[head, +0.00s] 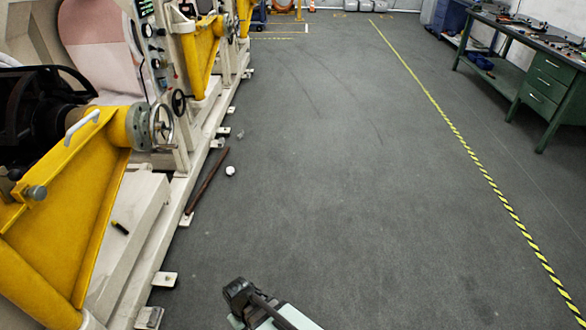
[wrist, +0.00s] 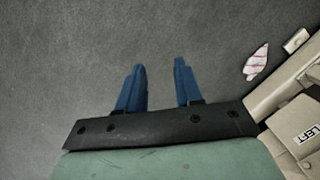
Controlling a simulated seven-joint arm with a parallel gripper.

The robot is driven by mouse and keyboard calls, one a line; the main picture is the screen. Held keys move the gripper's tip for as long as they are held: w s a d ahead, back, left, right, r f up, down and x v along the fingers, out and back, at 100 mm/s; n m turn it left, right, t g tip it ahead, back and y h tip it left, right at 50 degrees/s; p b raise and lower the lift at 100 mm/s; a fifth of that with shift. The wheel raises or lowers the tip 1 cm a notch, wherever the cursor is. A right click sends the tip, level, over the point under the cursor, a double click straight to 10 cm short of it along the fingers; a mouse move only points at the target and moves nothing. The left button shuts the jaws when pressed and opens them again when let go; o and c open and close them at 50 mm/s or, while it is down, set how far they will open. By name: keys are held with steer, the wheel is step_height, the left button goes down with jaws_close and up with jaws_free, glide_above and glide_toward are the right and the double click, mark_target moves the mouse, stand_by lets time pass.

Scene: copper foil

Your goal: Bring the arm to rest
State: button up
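My gripper (wrist: 159,65) shows in the wrist view with its two blue fingers apart. It is open, with nothing between the fingers, and grey floor shows beyond them. In the head view, part of my arm (head: 265,308) shows at the bottom edge; the gripper's fingers cannot be made out there.
Yellow and cream machines (head: 60,235) line the left; a brown rod (head: 207,181) and white roll (head: 230,170) lie nearby. A green workbench (head: 540,90) stands far right, beyond a striped floor line (head: 470,158). A pale red-marked scrap (wrist: 257,62) lies on the floor. Middle floor is clear.

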steer(key=s+d+f+m+g, duration=0.2)
steer(key=s+d+f+m, duration=0.1)
steer(key=d, duration=0.7)
steer(key=s+d+f+m+g, duration=0.1)
steer(key=s+d+f, duration=0.4)
steer(key=d, duration=0.6)
steer(key=s+d+f+m+g+y, duration=0.1)
steer(key=s+d+f+m, duration=0.3)
steer(key=d, duration=0.6)
steer(key=shift+s+d+f+m+g, duration=0.25)
steer(key=shift+s+f+m+g, duration=0.1)
steer(key=shift+g, duration=0.45)
